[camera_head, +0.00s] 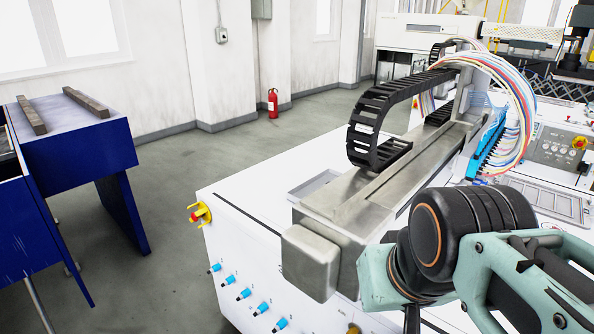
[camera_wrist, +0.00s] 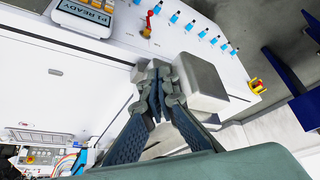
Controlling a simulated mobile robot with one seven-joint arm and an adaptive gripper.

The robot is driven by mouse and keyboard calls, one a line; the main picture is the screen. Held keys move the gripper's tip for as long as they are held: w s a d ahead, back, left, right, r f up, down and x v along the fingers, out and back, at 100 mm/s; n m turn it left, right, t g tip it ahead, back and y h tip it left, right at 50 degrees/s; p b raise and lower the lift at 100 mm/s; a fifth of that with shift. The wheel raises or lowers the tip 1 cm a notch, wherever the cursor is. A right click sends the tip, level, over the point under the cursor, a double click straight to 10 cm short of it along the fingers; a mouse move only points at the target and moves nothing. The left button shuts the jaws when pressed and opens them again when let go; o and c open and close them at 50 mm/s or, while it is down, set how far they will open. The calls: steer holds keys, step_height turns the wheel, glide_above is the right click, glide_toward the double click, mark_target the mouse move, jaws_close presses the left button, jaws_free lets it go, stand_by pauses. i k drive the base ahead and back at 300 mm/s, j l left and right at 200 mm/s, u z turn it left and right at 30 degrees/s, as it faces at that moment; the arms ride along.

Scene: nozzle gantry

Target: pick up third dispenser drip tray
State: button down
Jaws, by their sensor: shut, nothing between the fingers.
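My gripper (camera_wrist: 157,82) is shut and empty in the wrist view, its dark fingers meeting in front of the grey metal end block (camera_wrist: 200,78) of the gantry rail. I cannot tell whether the fingertips touch the block. In the head view my teal and black arm covers the lower right, and the gripper is mostly hidden. A shallow grey tray (camera_head: 307,187) lies on the white machine top, partly behind the rail (camera_head: 375,195). Another flat, divided tray-like frame (camera_head: 545,203) lies on the right. I cannot tell which is the third dispenser drip tray.
A black cable chain (camera_head: 370,115) and a bundle of coloured hoses (camera_head: 520,80) rise over the rail. Blue connectors (camera_head: 243,293) and a red-yellow emergency stop (camera_head: 200,213) stick out from the machine's front. A blue bench (camera_head: 75,150) stands left; the floor between is clear.

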mark_target(299, 192)
steer(key=i+j+z, duration=0.25)
steer(key=j, duration=0.15)
steer(key=j+z, duration=0.2)
steer(key=j, duration=0.15)
steer(key=j+z, duration=0.25)
steer(key=j, duration=0.15)
steer(key=i+j+z, duration=0.2)
steer(key=j, duration=0.3)
steer(key=j+z, duration=0.2)
steer(key=j, duration=0.3)
steer(key=l, duration=0.25)
steer(key=i+l, duration=0.1)
steer(key=i, duration=0.25)
